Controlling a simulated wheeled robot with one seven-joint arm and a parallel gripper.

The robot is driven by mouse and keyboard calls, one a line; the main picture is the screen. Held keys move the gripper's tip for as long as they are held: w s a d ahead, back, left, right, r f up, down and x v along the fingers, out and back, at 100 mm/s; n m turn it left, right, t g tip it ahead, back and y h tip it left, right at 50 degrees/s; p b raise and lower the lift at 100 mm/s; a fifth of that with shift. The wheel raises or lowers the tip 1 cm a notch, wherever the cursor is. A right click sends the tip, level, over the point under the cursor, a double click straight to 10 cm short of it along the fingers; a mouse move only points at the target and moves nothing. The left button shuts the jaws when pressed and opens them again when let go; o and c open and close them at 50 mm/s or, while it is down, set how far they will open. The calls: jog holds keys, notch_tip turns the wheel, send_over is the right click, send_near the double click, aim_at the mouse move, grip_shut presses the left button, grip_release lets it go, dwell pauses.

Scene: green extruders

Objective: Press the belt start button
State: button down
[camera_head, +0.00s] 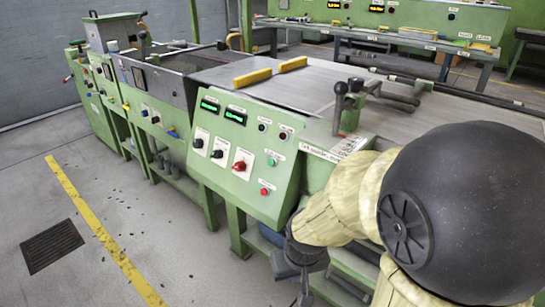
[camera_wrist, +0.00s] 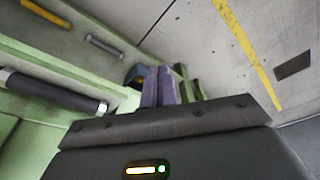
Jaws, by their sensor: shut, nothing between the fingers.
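The sloped green control panel (camera_head: 245,150) of the extruder faces me in the middle of the head view. It carries a green button (camera_head: 272,162) with a red button (camera_head: 264,191) below it. Their labels are too small to read, so I cannot tell which is the belt start. My gripper (camera_head: 304,291) hangs low, right of and below the panel, apart from both buttons. Its fingers (camera_wrist: 160,88) are together and empty in the wrist view, which shows no panel buttons.
Knobs and lit displays (camera_head: 222,112) sit left of the buttons. A black-knobbed lever (camera_head: 340,105) stands above and right of the panel. Green machine legs (camera_head: 237,228) are close to my gripper.

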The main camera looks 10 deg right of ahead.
jog(key=shift+w, duration=0.1)
jog(key=w+a+r+n+g+h+p, duration=0.1)
jog(key=w+r+n+h+p, duration=0.15)
jog(key=w+n+p, duration=0.4)
jog(key=w+a+r+n+h+p, duration=0.1)
jog(key=w+r+n+h+p, duration=0.1)
jog(key=w+n+h+p, duration=0.45)
jog(key=w+a+r+n+t+h+p, duration=0.2)
jog(key=w+a+r+n+t+p, duration=0.2)
jog(key=n, duration=0.8)
jog(key=w+a+r+t, duration=0.2)
jog(key=w+a+r, duration=0.2)
jog(key=a+r, duration=0.1)
jog(key=shift+w+r+t+p, duration=0.15)
jog(key=shift+r+t+p, duration=0.2)
jog(key=shift+r, duration=0.55)
jog(key=shift+d, duration=0.1)
